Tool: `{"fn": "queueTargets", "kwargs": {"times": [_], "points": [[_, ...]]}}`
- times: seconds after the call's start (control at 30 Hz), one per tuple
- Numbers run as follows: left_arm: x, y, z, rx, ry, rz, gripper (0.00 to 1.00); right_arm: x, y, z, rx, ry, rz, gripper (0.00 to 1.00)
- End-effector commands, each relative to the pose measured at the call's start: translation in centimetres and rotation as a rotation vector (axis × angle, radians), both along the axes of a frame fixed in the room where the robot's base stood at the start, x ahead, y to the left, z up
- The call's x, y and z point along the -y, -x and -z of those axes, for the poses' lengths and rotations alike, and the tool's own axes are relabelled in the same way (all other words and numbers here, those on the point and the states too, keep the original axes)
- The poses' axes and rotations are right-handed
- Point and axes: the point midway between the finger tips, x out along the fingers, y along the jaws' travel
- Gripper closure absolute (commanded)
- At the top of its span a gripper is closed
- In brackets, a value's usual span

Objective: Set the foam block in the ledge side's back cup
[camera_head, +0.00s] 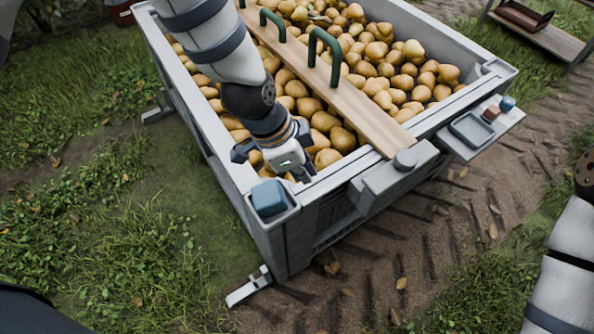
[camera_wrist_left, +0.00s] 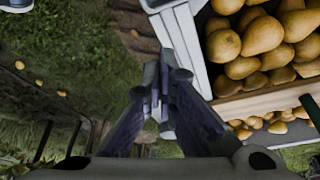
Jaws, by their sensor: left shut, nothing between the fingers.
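A blue block (camera_head: 269,197), which looks like the foam block, sits in the cup at the crate's near left corner (camera_head: 288,214). Another corner cup (camera_head: 494,68) shows at the crate's far right corner, on the side with the ledge (camera_head: 507,121); it looks empty. My left gripper (camera_head: 293,172) is over the pears at the crate's near end, just behind and right of the blue block and apart from it. In the left wrist view its fingers (camera_wrist_left: 160,98) are shut with nothing between them. The right gripper is out of view; only its arm shows at the right edge.
The crate (camera_head: 446,112) is full of pears (camera_head: 326,122). A wooden board (camera_head: 350,100) with green handles (camera_head: 325,48) lies across it. The ledge carries a grey tray (camera_head: 471,131), a reddish block (camera_head: 491,113) and a blue round item (camera_head: 507,103). A bench (camera_head: 552,38) stands back right.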

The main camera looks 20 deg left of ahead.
Motion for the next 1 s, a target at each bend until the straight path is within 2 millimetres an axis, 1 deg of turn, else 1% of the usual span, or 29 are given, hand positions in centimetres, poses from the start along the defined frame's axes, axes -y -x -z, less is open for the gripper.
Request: {"fn": "queueTargets", "kwargs": {"times": [0.03, 0.3, 0.33, 0.37, 0.43, 0.5, 0.6, 1.0], "points": [[0.3, 0.0, 1.7, -0.011, 0.0, -0.001, 1.0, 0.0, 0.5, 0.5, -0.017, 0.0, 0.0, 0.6], [2.0, -0.9, 7.2, -0.008, 0.0, 0.0, 1.0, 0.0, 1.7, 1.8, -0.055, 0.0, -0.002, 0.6], [1.8, -0.9, 7.3, -0.006, 0.0, -0.003, 1.0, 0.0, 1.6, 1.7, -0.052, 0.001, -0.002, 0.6], [1.1, -0.7, 6.8, -0.003, 0.001, -0.006, 1.0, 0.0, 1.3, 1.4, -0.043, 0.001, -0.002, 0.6], [0.2, -0.2, 6.5, 0.001, 0.002, -0.005, 1.0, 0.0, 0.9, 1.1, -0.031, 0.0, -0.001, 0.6], [-0.6, 0.2, 6.5, 0.002, 0.001, -0.005, 1.0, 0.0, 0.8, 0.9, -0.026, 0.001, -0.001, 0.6], [-1.2, 0.6, 6.6, 0.0, 0.001, -0.003, 1.0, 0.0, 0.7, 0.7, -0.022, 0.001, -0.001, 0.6], [-1.6, 0.9, 6.7, -0.001, 0.0, -0.002, 1.0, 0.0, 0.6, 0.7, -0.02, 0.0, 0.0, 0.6]]}}
